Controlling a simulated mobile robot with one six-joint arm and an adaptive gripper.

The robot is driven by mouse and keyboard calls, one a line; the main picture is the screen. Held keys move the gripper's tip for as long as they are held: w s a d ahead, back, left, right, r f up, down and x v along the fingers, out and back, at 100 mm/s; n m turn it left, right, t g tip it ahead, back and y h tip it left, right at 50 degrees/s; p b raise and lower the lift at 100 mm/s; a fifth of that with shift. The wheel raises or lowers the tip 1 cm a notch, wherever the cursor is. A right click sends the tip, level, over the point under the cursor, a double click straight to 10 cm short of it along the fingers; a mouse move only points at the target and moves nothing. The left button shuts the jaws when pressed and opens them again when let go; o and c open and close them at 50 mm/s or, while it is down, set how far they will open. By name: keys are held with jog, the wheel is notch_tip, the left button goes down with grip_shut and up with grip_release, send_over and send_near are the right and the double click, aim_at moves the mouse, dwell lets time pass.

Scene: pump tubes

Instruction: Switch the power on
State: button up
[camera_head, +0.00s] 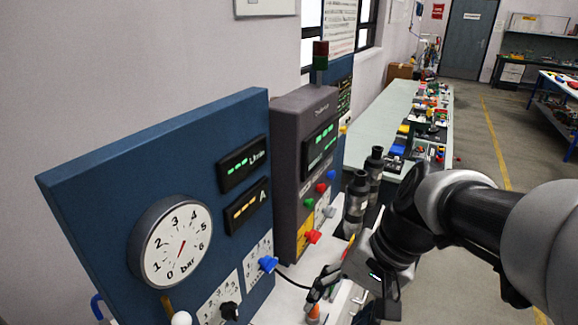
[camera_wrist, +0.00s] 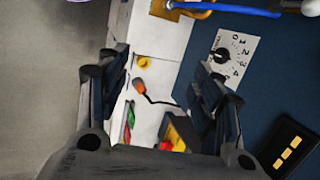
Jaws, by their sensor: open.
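A red handle (camera_head: 313,237) sits on a yellow plate (camera_head: 302,242) low on the grey control box (camera_head: 290,130); it looks like a power switch. In the wrist view a yellow block (camera_wrist: 178,128) with red on it shows near the bottom, partly hidden by my gripper. My gripper (camera_head: 318,292) is open and empty, above the white bench top, in front of and below the grey box. In the wrist view its fingers (camera_wrist: 163,92) are spread, with an orange-tipped part (camera_wrist: 140,87) on a black cable visible between them. I see no contact with the red handle.
The blue panel (camera_head: 110,215) carries a bar gauge (camera_head: 178,242), lit displays, a blue handle (camera_head: 268,263) and a black knob (camera_head: 230,310). Green, red and blue buttons sit above the yellow plate. Dark cylinders (camera_head: 357,195) stand close beside my arm. The floor at right is open.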

jog(key=w+d+f+m+y+p, duration=0.15)
jog(key=w+m+y, duration=0.25)
jog(key=w, duration=0.4)
jog(key=m+t+y+p, duration=0.5)
jog(key=m+t+y, duration=0.3)
jog(key=m, duration=0.7)
send_near(316, 237)
jog(key=shift+t+h, duration=0.7)
jog(key=x, duration=0.5)
jog(key=b+x, duration=0.1)
jog(key=x, duration=0.4)
jog(key=shift+s+a, duration=0.25)
jog(key=shift+s, duration=0.1)
jog(key=shift+c, duration=0.5)
jog(key=c, duration=1)
